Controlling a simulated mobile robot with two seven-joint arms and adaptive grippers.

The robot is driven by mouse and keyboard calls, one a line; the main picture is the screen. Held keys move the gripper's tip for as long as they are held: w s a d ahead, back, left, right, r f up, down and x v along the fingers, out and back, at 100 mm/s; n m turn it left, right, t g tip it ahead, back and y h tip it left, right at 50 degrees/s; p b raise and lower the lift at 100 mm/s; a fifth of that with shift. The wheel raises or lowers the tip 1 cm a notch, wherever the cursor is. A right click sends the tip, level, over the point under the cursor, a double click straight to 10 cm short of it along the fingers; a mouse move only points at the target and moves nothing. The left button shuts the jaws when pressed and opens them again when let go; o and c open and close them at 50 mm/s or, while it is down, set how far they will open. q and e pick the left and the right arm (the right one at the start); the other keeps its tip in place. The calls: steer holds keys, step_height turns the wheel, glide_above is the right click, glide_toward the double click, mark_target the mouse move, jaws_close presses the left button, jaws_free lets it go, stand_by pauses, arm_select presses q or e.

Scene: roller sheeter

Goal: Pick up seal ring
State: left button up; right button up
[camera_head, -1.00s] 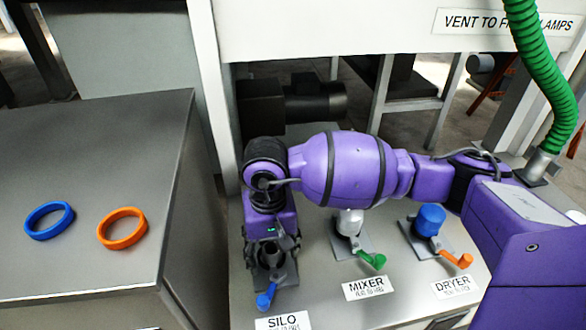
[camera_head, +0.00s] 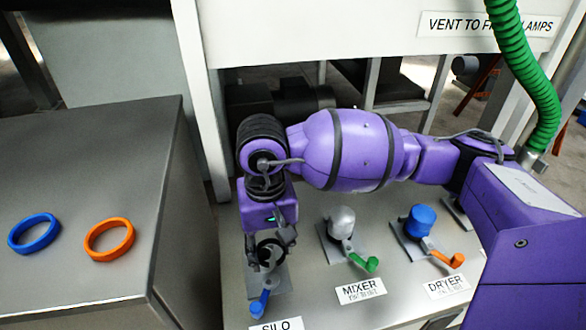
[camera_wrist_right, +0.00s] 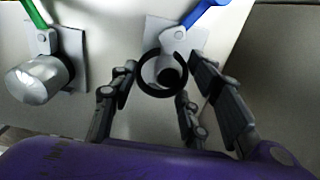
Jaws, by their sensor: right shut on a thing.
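A black seal ring (camera_wrist_right: 142,76) is between the fingers of my right gripper (camera_wrist_right: 163,74) in the right wrist view. The gripper is shut on it. In the head view my right gripper (camera_head: 268,252) points down over the silo fitting with the blue handle (camera_head: 259,303), and the ring shows only partly, dark between the fingers. A blue ring (camera_head: 14,238) and an orange ring (camera_head: 90,243) lie flat on the metal table at the left. My left gripper is out of view.
A mixer fitting (camera_head: 341,222) with a green handle and a dryer fitting (camera_head: 419,220) with a blue cap and orange handle stand right of the gripper. A white frame post (camera_head: 205,110) rises behind. A green hose (camera_head: 524,75) hangs at the right. The left table (camera_head: 90,160) is mostly clear.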

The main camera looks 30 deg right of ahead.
steer(key=s+r, duration=0.1)
steer(key=d+r, duration=0.1)
steer(key=s+r, duration=0.1)
steer(key=r, duration=0.1)
steer(key=shift+s+d, duration=0.3)
steer(key=shift+d, duration=0.05)
steer(key=s+d+r, duration=0.1)
steer(key=s, duration=0.1)
steer(key=s+d+r, duration=0.1)
steer(key=s, duration=0.2)
steer(key=s+d+r+b, duration=0.1)
steer(key=s+d, duration=0.1)
steer(key=s, duration=0.1)
steer(key=shift+r, duration=0.35)
